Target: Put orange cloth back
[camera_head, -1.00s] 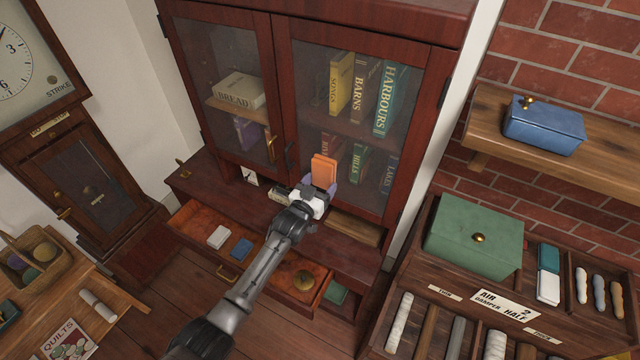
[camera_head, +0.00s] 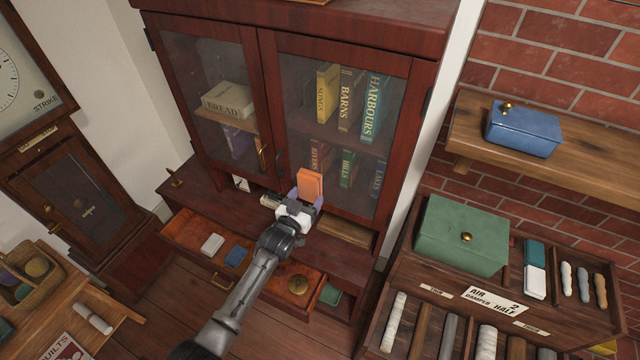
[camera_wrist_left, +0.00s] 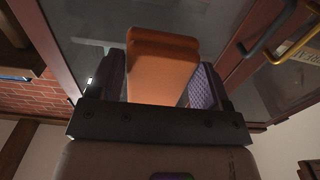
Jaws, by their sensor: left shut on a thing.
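The orange cloth (camera_head: 310,185) is a small folded block held upright in my left gripper (camera_head: 306,199). It also shows in the left wrist view (camera_wrist_left: 160,66), between the two purple-grey finger pads of the left gripper (camera_wrist_left: 160,85). The gripper is shut on it, in front of the glass doors of the dark wooden cabinet (camera_head: 268,60). My right gripper is not in view.
Books stand behind the shut glass doors. A brass door handle (camera_head: 263,158) sticks out left of the gripper. At the right are a green box (camera_head: 462,235) on a wooden rack and a blue box (camera_head: 523,128) on a wall shelf.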

